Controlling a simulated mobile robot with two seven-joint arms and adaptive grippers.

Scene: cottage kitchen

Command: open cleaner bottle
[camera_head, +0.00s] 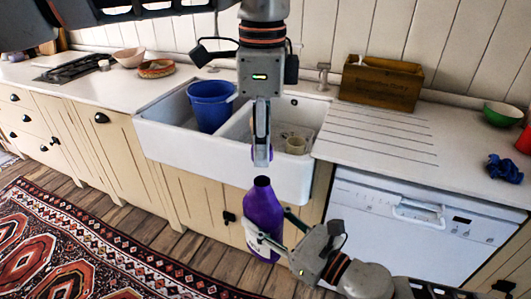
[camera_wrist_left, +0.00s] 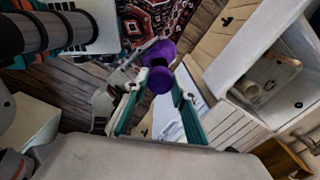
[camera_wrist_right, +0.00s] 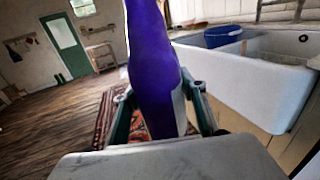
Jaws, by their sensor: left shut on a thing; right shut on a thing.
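A purple cleaner bottle (camera_head: 263,209) with a pale label stands upright in front of the sink cabinet, held off the floor. My right gripper (camera_head: 268,228) is shut around its body; the bottle also fills the middle of the right wrist view (camera_wrist_right: 153,70). My left gripper (camera_head: 262,158) points down just above the bottle's neck. It is shut on a small purple cap (camera_wrist_left: 161,80), whose edges show beside the fingers in the head view. The cap looks apart from the bottle, which shows beyond it in the left wrist view (camera_wrist_left: 158,52).
A white double sink (camera_head: 222,154) with a blue bucket (camera_head: 209,110) and a beige mug (camera_head: 297,144) is behind the grippers. A wooden crate (camera_head: 381,84), green bowl (camera_head: 502,114) and blue cloth (camera_head: 504,169) are on the counter. A white dishwasher (camera_head: 385,225) stands at right.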

